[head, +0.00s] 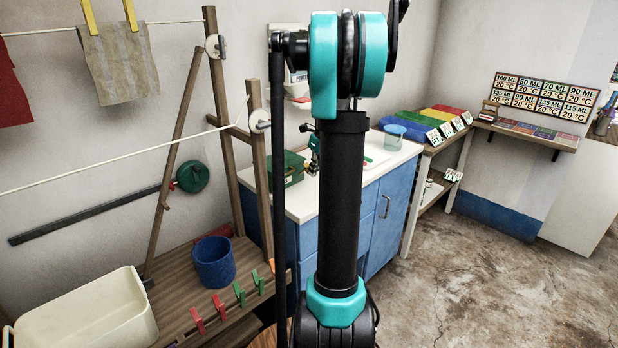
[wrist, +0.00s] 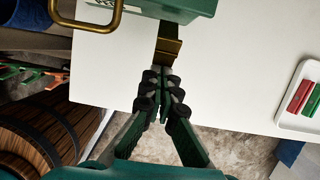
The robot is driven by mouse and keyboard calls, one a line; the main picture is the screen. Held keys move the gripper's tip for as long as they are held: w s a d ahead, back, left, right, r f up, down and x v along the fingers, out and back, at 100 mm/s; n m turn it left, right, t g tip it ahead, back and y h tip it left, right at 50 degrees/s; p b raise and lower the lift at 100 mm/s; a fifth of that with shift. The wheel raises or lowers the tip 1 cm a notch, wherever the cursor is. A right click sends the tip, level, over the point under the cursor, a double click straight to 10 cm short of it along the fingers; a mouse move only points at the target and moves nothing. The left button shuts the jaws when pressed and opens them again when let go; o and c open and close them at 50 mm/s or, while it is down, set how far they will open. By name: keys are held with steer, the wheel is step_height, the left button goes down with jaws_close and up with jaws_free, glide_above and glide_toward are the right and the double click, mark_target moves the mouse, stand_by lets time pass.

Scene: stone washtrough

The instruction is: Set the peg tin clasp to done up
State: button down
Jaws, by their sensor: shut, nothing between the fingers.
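The peg tin is a green box (head: 293,178) on the white counter, partly behind my arm in the head view. The wrist view shows part of the green tin (wrist: 180,6) at the top edge. A brass clasp (wrist: 168,46) extends from the tin's near side towards my gripper. I cannot tell whether it is fastened. My gripper (wrist: 160,74) is shut and empty, its tips close to the clasp's near end. Whether they touch is unclear. In the head view the gripper (head: 314,150) is small beside the tin, partly hidden by my arm.
A brass handle (wrist: 88,22) stands left of the clasp. A white tray (wrist: 307,118) with red and green pieces lies at the right. A wooden barrel (wrist: 40,130) is below left. The white counter (wrist: 235,65) between clasp and tray is clear.

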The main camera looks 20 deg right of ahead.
steer(key=w+r+g, duration=0.1)
steer(key=r+g+h, duration=0.1)
steer(key=g, duration=0.1)
steer(key=shift+w+a, duration=0.3)
steer(key=shift+w, duration=0.1)
steer(key=shift+w+a+r, duration=0.15)
steer(key=shift+w+r, duration=0.15)
steer(key=shift+r, duration=0.05)
steer(key=shift+r, duration=0.8)
